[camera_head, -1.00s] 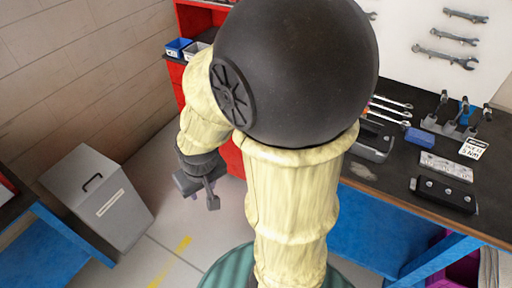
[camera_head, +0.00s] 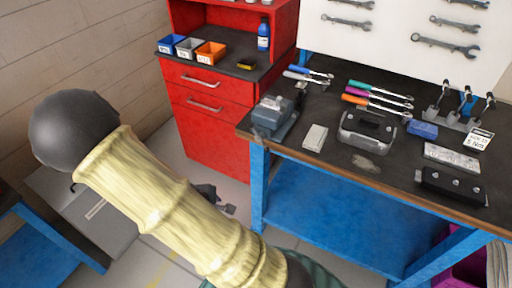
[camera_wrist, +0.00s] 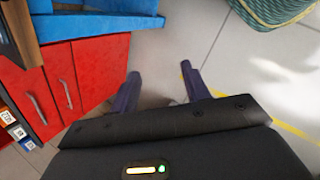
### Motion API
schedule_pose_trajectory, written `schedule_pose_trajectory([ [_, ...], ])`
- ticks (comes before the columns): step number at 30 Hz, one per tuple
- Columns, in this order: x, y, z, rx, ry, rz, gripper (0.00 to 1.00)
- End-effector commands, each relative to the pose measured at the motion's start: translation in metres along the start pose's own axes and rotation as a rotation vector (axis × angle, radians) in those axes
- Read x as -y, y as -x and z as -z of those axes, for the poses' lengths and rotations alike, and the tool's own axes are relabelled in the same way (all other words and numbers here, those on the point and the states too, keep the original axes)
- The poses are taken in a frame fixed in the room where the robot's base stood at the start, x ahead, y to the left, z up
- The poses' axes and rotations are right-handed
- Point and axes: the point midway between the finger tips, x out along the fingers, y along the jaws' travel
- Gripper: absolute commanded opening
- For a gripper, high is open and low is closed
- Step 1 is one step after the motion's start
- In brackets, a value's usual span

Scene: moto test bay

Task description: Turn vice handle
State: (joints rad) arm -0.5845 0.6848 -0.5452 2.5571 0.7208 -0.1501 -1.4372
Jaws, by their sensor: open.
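A blue-grey vice (camera_head: 273,117) sits on the near left corner of the dark workbench in the head view. Its handle is too small to make out clearly. My gripper (camera_head: 225,206) is mostly hidden behind my arm in the head view, low over the floor to the left of the bench and well apart from the vice. In the wrist view my gripper (camera_wrist: 163,86) is open, with its two dark fingers apart and nothing between them. The vice does not show in the wrist view.
A red cabinet (camera_head: 215,125) stands left of the blue-legged workbench (camera_head: 320,165); it also shows in the wrist view (camera_wrist: 90,70). Screwdriver-like tools (camera_head: 376,102), a grey case (camera_head: 367,128) and a white block (camera_head: 315,137) lie on the bench. A grey bin (camera_head: 110,225) stands at left.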

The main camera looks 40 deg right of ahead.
Motion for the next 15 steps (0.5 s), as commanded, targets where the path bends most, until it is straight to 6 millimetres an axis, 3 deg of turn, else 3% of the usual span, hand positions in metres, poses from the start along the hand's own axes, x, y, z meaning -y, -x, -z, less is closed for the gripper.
schedule_pose_trajectory([
  [1,0.001,-0.017,-0.004,0.054,0.082,-0.049,0.47],
  [3,-0.007,-0.029,-0.013,0.133,0.198,-0.122,0.47],
  [7,-0.025,-0.042,-0.028,0.305,0.417,-0.26,0.47],
  [11,-0.048,-0.039,-0.041,0.513,0.631,-0.395,0.47],
  [15,-0.072,-0.018,-0.046,0.762,0.828,-0.524,0.47],
])
